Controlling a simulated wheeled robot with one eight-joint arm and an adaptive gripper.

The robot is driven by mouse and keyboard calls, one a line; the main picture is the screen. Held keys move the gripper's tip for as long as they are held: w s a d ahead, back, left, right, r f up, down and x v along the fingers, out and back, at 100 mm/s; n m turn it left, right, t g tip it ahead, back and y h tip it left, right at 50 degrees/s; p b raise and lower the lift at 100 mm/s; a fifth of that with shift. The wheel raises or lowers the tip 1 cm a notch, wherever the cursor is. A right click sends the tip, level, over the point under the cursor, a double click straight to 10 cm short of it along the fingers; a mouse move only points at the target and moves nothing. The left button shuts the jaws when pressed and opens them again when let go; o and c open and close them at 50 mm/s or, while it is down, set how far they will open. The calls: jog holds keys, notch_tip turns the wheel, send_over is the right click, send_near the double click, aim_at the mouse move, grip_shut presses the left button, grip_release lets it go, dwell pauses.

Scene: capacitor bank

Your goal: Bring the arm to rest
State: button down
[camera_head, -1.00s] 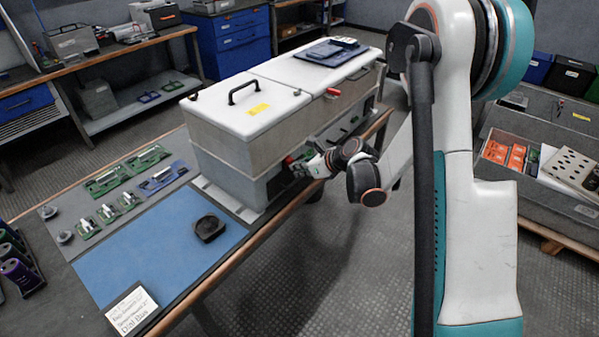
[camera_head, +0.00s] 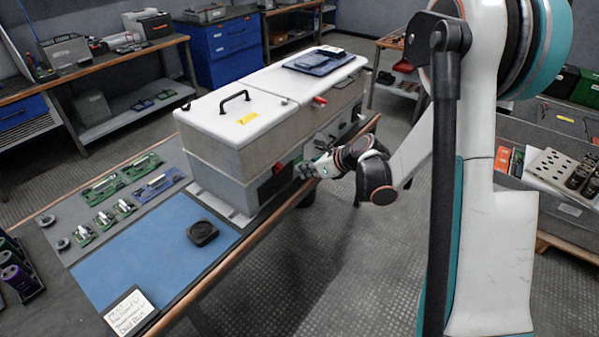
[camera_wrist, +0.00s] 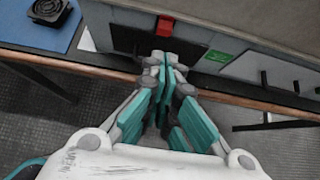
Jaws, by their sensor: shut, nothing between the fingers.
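My gripper (camera_wrist: 160,68) is shut and empty in the wrist view, its teal and grey fingers together. Its tips point at the lower side of the cabinet, close to a dark panel with an orange-red part. I cannot tell whether they touch it. In the head view my gripper (camera_head: 303,171) is small, beside the long side of the white-lidded cabinet (camera_head: 216,148), above the table's front edge. My arm reaches there from the right, bent at the wrist.
The cabinet stands on a workbench with a blue mat (camera_head: 150,250) and a black fan-like part (camera_head: 202,233). Several green and blue modules (camera_head: 103,190) lie behind. A crate (camera_head: 555,205) with orange parts stands at right. Open floor (camera_head: 340,265) lies in front of the bench.

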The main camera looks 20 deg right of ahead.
jog(key=shift+s+d+r, duration=0.4)
jog(key=shift+s, duration=0.1)
